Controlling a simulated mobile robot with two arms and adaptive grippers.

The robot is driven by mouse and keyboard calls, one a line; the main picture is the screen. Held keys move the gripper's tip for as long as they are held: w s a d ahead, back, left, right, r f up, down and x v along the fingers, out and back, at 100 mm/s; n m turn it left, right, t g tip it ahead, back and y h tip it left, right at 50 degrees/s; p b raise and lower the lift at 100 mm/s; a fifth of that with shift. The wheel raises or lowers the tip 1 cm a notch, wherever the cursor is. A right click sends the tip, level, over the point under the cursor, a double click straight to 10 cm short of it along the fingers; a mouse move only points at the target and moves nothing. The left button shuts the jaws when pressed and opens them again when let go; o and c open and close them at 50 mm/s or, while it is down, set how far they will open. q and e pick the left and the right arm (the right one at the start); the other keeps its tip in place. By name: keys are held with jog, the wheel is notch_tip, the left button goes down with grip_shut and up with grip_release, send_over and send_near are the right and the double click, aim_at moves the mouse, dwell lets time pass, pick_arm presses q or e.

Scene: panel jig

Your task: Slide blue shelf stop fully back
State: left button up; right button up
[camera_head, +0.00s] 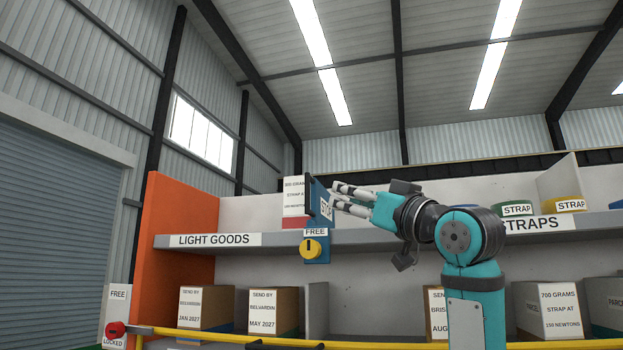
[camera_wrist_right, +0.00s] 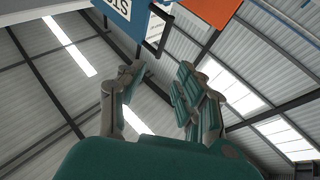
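The blue shelf stop (camera_head: 318,207) is an upright blue plate with a STOP label, on the shelf between a white-and-red box and my right gripper. Below it, at the shelf edge, are a FREE label and a yellow knob (camera_head: 311,248). My right gripper (camera_head: 335,197) is open, with its fingertips close to the stop's right side; the head view does not show whether they touch. In the right wrist view the stop (camera_wrist_right: 136,22) is at the top, and its dark handle (camera_wrist_right: 160,42) lies beyond the gap between the spread fingers (camera_wrist_right: 160,76). My left gripper is not recognisable.
The grey shelf (camera_head: 262,241) carries LIGHT GOODS and STRAPS labels. A white-and-red box (camera_head: 294,196) stands left of the stop. An orange end panel (camera_head: 172,225) closes the left side.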

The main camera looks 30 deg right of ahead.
jog(key=p, duration=0.2)
send_near(309, 193)
jog(key=r+x, duration=0.1)
jog(key=x, duration=0.2)
jog(key=p+x, duration=0.1)
jog(key=x, duration=0.1)
jog(key=p+x, duration=0.1)
jog(key=x, duration=0.1)
jog(key=p+x, duration=0.1)
jog(key=x, duration=0.1)
jog(key=shift+w+f, duration=0.2)
jog(key=shift+f, duration=0.1)
jog(key=shift+w+r, duration=0.15)
jog(key=shift+w, duration=0.05)
jog(key=shift+w+a+p, duration=0.1)
jog(key=shift+w+p, duration=0.2)
jog(key=shift+w, duration=0.15)
jog(key=shift+s, duration=0.15)
jog(key=c, duration=0.5)
grip_shut()
pick_arm(q)
jog(key=w+r, duration=0.3)
jog(key=r, duration=0.3)
jog(key=shift+w+r, duration=0.3)
jog(key=shift+w, duration=0.1)
jog(key=shift+s, duration=0.15)
